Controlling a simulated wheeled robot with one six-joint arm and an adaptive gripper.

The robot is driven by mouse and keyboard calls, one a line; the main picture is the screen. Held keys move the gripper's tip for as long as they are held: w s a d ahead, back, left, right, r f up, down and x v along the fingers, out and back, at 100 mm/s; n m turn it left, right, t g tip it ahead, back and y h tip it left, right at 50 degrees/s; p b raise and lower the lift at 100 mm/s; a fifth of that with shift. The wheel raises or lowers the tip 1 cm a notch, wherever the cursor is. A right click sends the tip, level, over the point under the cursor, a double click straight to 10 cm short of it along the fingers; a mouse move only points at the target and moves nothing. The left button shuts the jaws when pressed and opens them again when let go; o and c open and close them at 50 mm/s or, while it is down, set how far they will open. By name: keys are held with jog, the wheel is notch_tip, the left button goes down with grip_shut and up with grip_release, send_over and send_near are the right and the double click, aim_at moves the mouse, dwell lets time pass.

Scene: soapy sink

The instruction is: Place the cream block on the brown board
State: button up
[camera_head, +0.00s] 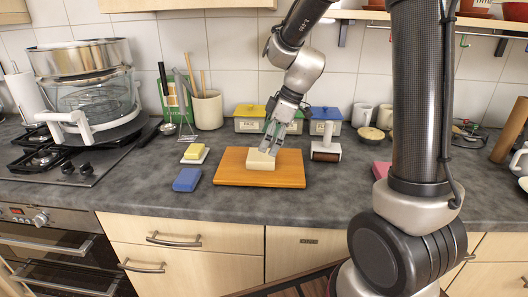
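The cream block (260,162) is on the brown board (289,178), near the board's left-middle part. It looks upright and level. My gripper (269,147) points down at the block from behind and above, with its fingertips at the block's top. I cannot tell whether the fingers touch or grip the block, or how far apart they are. The block's back side is partly hidden by the fingers.
A yellow sponge on a white dish (195,157) and a blue sponge (187,180) lie left of the board. A white-handled brush (327,151) stands to its right. Yellow and blue boxes (249,118), mugs and a utensil pot (207,110) line the wall.

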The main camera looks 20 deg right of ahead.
jog(key=w+v, duration=0.1)
jog(key=v, duration=0.6)
jog(key=s+d+r+m+h, duration=0.1)
jog(key=s+d+m, duration=0.2)
jog(key=s, duration=0.5)
jog(key=s+d+r+m+t+h, duration=0.1)
jog(key=s+d+r+m, duration=0.1)
jog(key=s+d+m, duration=0.2)
jog(key=s+d+r+m+t+h, duration=0.1)
jog(key=s+m, duration=0.5)
jog(key=s, duration=0.6)
jog(key=shift+d+r+m+h, duration=0.3)
jog(key=shift+d+h, duration=0.3)
jog(key=shift+d, duration=0.55)
